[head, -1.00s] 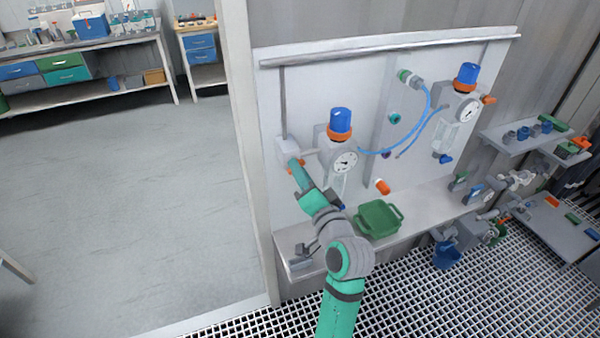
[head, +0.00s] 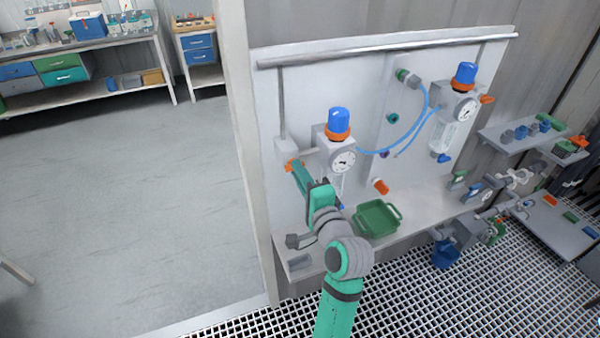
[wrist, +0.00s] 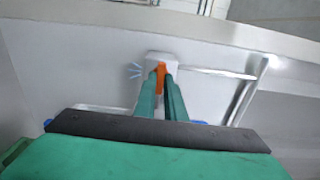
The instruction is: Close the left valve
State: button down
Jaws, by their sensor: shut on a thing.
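The left valve has an orange handle (head: 293,165) on a pale block at the lower end of a grey vertical pipe (head: 282,110), on the left of the white panel. My gripper (head: 298,170) is at this handle. In the wrist view the two green fingers (wrist: 163,88) are shut on the orange handle (wrist: 160,76), with the pale valve block (wrist: 162,59) just behind it. The fingers hide part of the handle, so its exact angle is hard to tell.
Right of the valve stands a gauge unit (head: 342,160) with a blue-capped knob (head: 339,120), close to my gripper. A green tray (head: 376,219) sits on the shelf below. A second gauge unit (head: 463,107) hangs further right, joined by blue tubing.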

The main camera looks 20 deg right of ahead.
jog(key=shift+w, duration=0.1)
jog(key=shift+a, duration=0.2)
jog(key=c, duration=1.8)
grip_release()
jog(key=shift+d, duration=0.2)
jog(key=shift+s, duration=0.25)
jog(key=s, duration=1)
jog(key=shift+s+d, duration=0.15)
jog(key=shift+s, duration=0.15)
jog(key=shift+d, duration=0.1)
